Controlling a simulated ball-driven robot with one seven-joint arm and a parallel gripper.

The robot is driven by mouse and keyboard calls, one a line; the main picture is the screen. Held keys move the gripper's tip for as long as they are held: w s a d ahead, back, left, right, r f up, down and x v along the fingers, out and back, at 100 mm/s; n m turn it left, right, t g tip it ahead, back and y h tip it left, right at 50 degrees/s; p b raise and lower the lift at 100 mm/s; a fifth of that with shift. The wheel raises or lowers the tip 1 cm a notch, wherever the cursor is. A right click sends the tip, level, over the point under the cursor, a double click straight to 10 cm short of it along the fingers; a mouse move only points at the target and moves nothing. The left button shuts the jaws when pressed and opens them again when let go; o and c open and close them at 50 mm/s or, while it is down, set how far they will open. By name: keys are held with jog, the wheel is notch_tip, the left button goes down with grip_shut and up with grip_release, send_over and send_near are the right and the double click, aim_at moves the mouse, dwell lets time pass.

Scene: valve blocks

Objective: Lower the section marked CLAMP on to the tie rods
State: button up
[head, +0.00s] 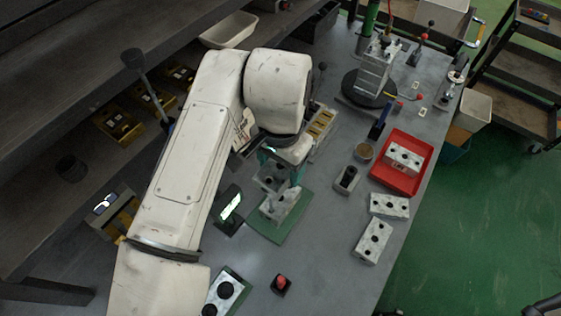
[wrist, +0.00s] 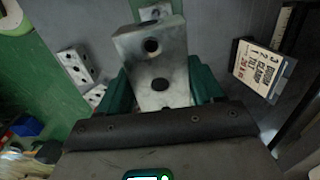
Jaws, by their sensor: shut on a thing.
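My gripper (head: 281,170) is shut on a grey metal section (head: 270,180), held between its teal fingers over the green mat (head: 262,226). In the wrist view, the held section (wrist: 160,82) shows dark round holes between the fingers (wrist: 162,92). Its marking cannot be read. In the head view, a pale block (head: 281,207) stands on the mat, just below the held section. Whether the two touch, and where the tie rods are, I cannot tell; my arm and gripper hide part of this spot. A card (wrist: 262,68) in the wrist view lists numbered words, one reading CLAMP.
A red tray (head: 423,158) with a block in it stands right. Two loose blocks (head: 390,205) (head: 372,242) lie near the right edge. A small lit display (head: 231,205) stands close left of the mat. A red button (head: 281,284) is in front. Bare table lies between.

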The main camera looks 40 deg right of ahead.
jog(key=shift+f+b, duration=2.75)
jog(key=shift+f, duration=1.2)
jog(key=o, duration=1.5)
notch_tip(320, 180, up, 11)
jog(key=shift+f, duration=0.1)
